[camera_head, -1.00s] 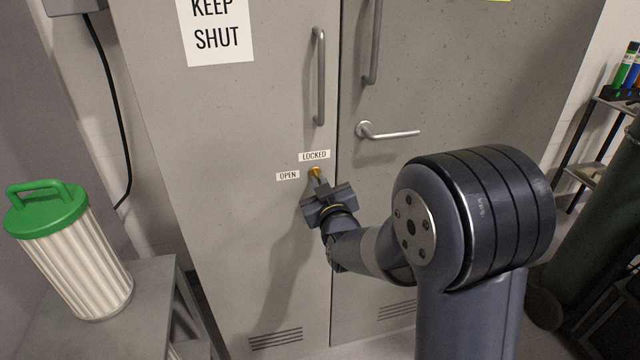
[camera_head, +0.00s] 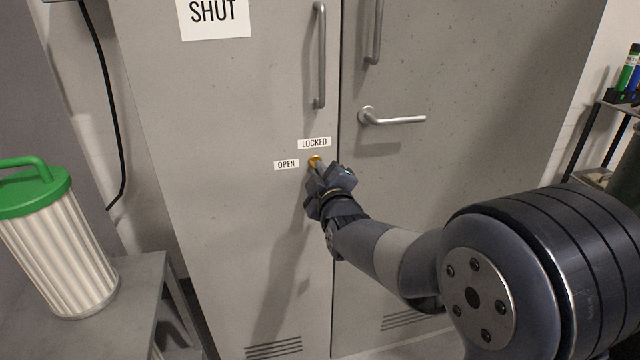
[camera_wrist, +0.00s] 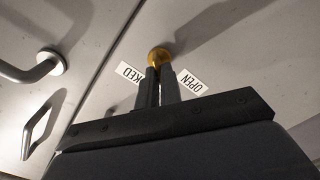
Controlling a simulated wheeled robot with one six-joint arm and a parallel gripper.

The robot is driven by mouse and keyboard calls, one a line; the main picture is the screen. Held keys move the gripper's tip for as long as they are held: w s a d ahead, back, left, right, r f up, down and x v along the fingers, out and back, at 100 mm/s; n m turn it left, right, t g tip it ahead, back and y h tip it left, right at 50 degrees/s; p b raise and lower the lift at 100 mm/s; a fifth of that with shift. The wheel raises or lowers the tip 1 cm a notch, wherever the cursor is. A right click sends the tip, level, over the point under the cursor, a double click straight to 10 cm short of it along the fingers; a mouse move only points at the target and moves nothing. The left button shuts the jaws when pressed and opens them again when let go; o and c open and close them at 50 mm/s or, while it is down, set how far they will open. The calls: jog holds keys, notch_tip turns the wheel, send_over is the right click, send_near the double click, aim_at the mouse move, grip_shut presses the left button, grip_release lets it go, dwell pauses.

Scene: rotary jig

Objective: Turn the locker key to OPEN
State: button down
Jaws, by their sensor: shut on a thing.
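The brass key and lock (camera_head: 315,159) sit on the left door of the grey locker (camera_head: 240,240). The LOCKED label (camera_head: 314,142) is just above the lock, and the OPEN label (camera_head: 286,165) is to its left. My gripper (camera_head: 317,170) is shut on the key, its body rolled at a slant. In the wrist view the two fingers (camera_wrist: 160,74) close together in front of the brass round (camera_wrist: 158,56). The LOCKED label (camera_wrist: 130,73) is partly covered there, and the OPEN label (camera_wrist: 190,83) appears upside down. The fingers hide the key's grip, so its exact angle is unclear.
The right door has a lever handle (camera_head: 392,118), close to the lock; upright bar handles (camera_head: 319,55) are above. A green-lidded ribbed canister (camera_head: 60,250) stands on a grey table (camera_head: 140,290) at left. A rack (camera_head: 610,115) is at far right.

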jog(key=shift+f+n+b, duration=0.1)
jog(key=shift+n+b, duration=1.2)
jog(key=shift+n, duration=2)
jog(key=c, duration=1.6)
grip_release()
jog(key=v, duration=1)
jog(key=shift+s, duration=0.4)
jog(key=shift+w, duration=0.15)
